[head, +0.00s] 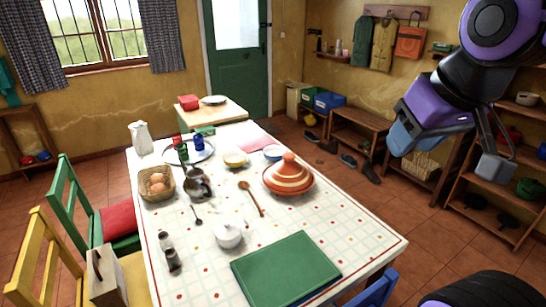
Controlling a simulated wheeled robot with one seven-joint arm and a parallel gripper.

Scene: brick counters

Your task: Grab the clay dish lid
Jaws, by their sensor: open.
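The clay dish lid (289,173) is a terracotta cone with pale bands and a knob on top. It sits upright on a round clay dish, whose rim is hard to tell apart from the lid, on the right half of the dining table (345,236). My gripper (448,152) is open and empty at the upper right, in the air to the right of the lid and well apart from it. One blue finger and one grey finger show. Nothing covers the lid.
A wooden spoon (251,199) lies left of the lid, and small bowls (273,153) stand behind it. A white lidded pot (228,236) and green board (286,268) are nearer. Chairs (70,208) line the left side. Shelves (510,180) stand right.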

